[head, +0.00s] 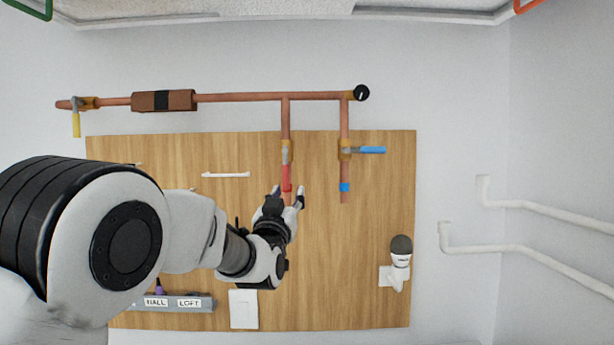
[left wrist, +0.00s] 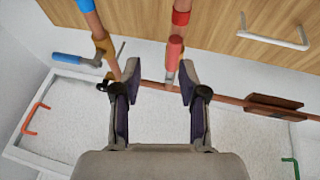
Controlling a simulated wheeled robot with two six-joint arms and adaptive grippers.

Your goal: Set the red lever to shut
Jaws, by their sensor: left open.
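The red lever (head: 284,173) is on the left of two vertical copper pipes and hangs down along its pipe, in line with it. In the left wrist view, the red lever (left wrist: 173,52) shows just beyond the fingertips, nearer the right-hand finger. My left gripper (head: 287,192) is open and empty, at the lower end of the lever; in the wrist view its two fingers (left wrist: 160,75) stand apart. I cannot tell whether a finger touches the lever. My right gripper is in neither view.
A blue lever (head: 372,150) sticks out sideways from the neighbouring pipe. A yellow lever (head: 76,124) hangs at the far left. The wooden board (head: 350,260) carries a white handle (head: 226,175), a switch plate (head: 243,309) and a dark-topped fitting (head: 400,250). White pipes (head: 530,250) run at right.

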